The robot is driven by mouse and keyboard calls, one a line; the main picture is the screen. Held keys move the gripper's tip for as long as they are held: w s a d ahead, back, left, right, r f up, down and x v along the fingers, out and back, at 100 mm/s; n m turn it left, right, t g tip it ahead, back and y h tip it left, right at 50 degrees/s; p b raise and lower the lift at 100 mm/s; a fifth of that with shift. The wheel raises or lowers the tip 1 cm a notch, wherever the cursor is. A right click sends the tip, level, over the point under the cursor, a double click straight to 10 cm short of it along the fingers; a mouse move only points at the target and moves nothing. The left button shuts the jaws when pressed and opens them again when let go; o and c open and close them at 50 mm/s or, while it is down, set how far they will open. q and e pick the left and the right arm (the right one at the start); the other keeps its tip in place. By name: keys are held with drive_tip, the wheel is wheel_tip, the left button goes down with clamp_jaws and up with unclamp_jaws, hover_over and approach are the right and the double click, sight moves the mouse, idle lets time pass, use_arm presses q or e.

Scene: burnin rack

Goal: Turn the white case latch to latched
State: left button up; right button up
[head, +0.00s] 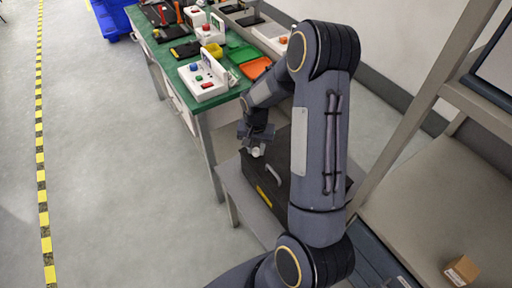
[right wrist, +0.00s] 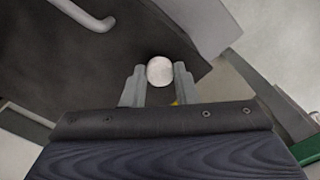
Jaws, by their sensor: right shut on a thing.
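The white case latch is a small round knob on a dark case; it shows in the head view (head: 256,152) and in the right wrist view (right wrist: 160,71). The dark case (head: 285,190) sits on a low grey stand, with a pale handle on its face and a yellow label. My right gripper (head: 257,146) is at the case's far left end; in the right wrist view its two fingers (right wrist: 160,86) are on either side of the latch, shut on it. The latch's turn angle cannot be told. My left gripper is not in view.
A metal rack post (head: 430,100) rises at the right. A small cardboard box (head: 461,270) lies at lower right. Floor at left is clear.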

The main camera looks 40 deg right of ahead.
drive_tip(key=shift+n, duration=0.3)
drive_tip(key=n+b, duration=0.1)
drive_tip(key=n, duration=0.2)
drive_tip(key=shift+n, duration=0.4)
drive_tip(key=n+b, duration=0.1)
drive_tip(key=n, duration=0.3)
drive_tip(key=shift+n, duration=0.3)
drive_tip(key=n, duration=0.4)
drive_tip(key=shift+n, duration=2.4)
drive_tip(key=o, duration=1)
